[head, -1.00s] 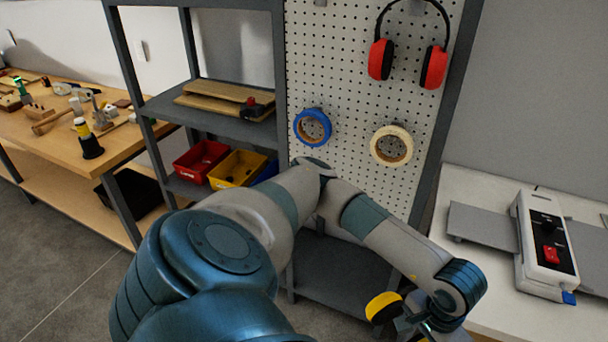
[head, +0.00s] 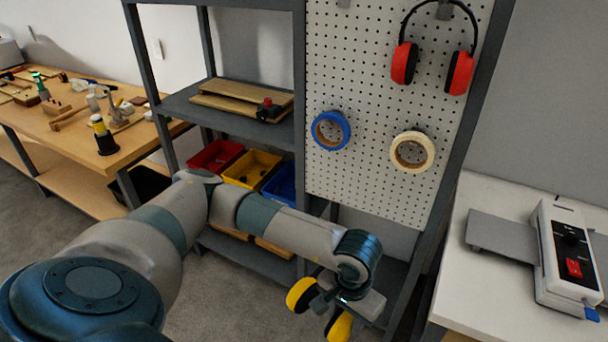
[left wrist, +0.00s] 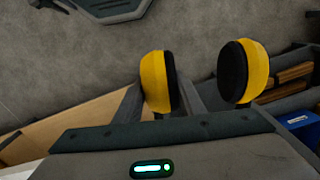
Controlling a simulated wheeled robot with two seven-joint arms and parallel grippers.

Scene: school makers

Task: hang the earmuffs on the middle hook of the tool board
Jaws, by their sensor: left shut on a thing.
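The yellow earmuffs (head: 300,294) are in my left gripper (head: 337,297), low in front of the tool board (head: 375,85). Two yellow cups with black pads show, also in the left wrist view (left wrist: 156,80); the headband is mostly hidden. My left gripper is shut on them; its fingers (left wrist: 160,98) show beside one cup in the left wrist view. The white perforated board stands upright. One grey hook (head: 343,3) at its top left is bare, cut by the picture edge. Another hook (head: 445,11) at the right bears red earmuffs (head: 460,73). My right gripper is not in view.
A blue tape roll (head: 331,130) and a cream tape roll (head: 412,152) hang lower on the board. A grey shelf (head: 215,110) with coloured bins stands left of it. A white bench (head: 480,285) with a machine (head: 565,255) is at the right.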

